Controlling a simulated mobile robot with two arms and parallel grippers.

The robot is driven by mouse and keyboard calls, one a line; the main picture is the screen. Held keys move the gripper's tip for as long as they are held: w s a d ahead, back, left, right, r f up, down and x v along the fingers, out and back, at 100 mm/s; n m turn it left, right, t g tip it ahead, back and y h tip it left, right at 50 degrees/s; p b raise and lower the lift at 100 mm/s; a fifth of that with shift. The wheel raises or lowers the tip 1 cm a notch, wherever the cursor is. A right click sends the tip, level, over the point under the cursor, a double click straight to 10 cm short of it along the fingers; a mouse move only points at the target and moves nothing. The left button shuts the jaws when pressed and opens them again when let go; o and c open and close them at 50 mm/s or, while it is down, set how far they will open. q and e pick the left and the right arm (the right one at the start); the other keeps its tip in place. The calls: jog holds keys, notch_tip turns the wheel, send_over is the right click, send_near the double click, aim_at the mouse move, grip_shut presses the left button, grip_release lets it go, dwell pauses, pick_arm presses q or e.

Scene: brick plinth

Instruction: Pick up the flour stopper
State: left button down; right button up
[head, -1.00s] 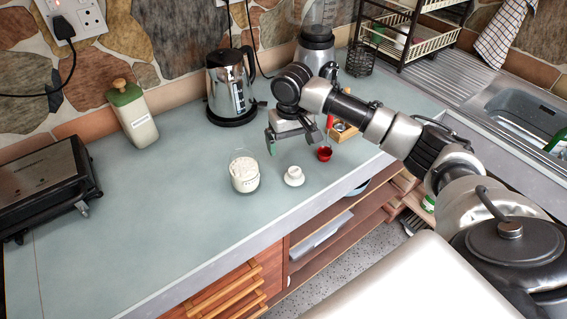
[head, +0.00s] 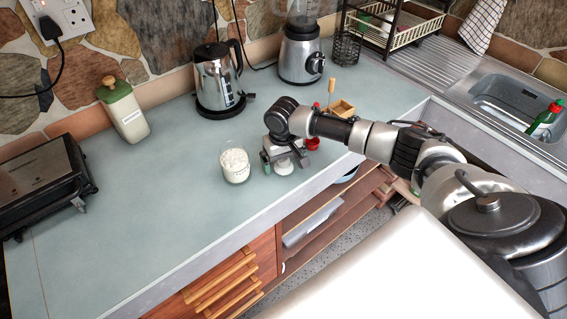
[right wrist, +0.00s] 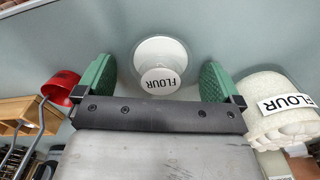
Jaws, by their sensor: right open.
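The flour stopper (right wrist: 160,62) is a white round piece with a knob lettered FLOUR. In the right wrist view it stands on the counter between the two green fingers of my right gripper (right wrist: 158,82), with a gap on each side. In the head view the stopper (head: 284,168) is partly hidden under my right gripper (head: 288,174), which is open and just above it. The glass flour jar (head: 235,168), full of white flour, stands on the counter just left of the stopper. It also shows at the right of the right wrist view (right wrist: 285,108). My left gripper is out of view.
A small red cup (head: 313,143) and a wooden box (head: 342,108) are close behind the gripper, to its right. A kettle (head: 217,85), blender (head: 300,55), green-lidded bottle (head: 124,110) and black grill (head: 42,188) stand farther off. The counter's left middle is clear.

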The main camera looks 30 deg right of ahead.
jog(key=shift+c, duration=1.2)
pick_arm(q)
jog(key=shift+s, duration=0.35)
pick_arm(e)
jog(key=c, duration=0.8)
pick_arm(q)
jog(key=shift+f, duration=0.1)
pick_arm(e)
jog(key=shift+r, duration=0.15)
